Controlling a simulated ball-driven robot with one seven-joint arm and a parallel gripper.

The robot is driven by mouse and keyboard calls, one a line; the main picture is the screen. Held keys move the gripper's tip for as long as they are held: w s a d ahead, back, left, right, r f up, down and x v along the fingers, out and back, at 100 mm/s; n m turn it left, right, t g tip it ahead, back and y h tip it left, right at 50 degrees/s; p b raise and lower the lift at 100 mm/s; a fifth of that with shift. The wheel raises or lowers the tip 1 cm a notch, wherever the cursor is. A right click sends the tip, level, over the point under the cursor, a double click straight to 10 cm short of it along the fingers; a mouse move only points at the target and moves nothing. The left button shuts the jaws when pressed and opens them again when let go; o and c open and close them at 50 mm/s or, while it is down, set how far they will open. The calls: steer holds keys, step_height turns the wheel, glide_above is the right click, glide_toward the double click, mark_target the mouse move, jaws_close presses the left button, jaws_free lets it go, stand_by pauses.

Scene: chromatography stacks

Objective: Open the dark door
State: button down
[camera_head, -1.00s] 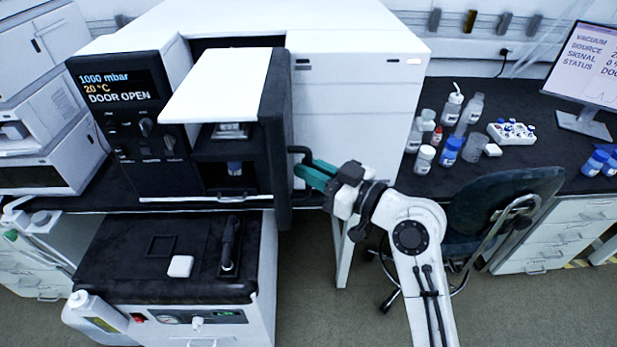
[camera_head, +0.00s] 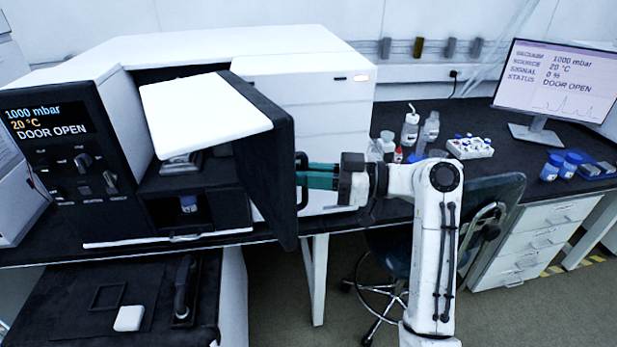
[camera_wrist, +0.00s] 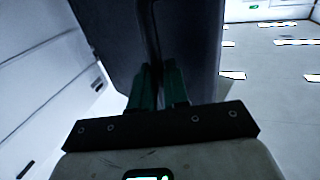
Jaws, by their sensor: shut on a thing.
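The dark door (camera_head: 266,160) of the instrument stands swung partly open, and its open interior shows to the left of it. The display panel (camera_head: 45,125) reads DOOR OPEN. My gripper (camera_head: 302,177) has green fingers and is shut on the dark handle (camera_head: 300,190) on the door's outer right side. The exact grip on the bar is partly hidden by the fingers.
Bottles (camera_head: 411,127) and a vial rack (camera_head: 470,147) stand on the bench at right. A chair (camera_head: 480,205) is behind my arm. A lower cart (camera_head: 232,300) stands below the instrument.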

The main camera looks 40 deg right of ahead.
steer(key=shift+w+a+r, duration=0.15)
steer(key=shift+w+a, duration=0.1)
steer(key=shift+a, duration=0.05)
steer(key=c, duration=1.3)
jaws_free()
steer(key=shift+w+a, duration=0.15)
steer(key=shift+w, duration=0.05)
steer(key=shift+c, duration=0.2)
steer(key=shift+o, duration=1.1)
steer(key=shift+f, duration=0.2)
steer(key=shift+s+d, duration=0.2)
steer(key=shift+d, duration=0.1)
steer(key=b+v, duration=0.2)
steer(key=v, duration=0.8)
steer(key=shift+s+d, duration=0.2)
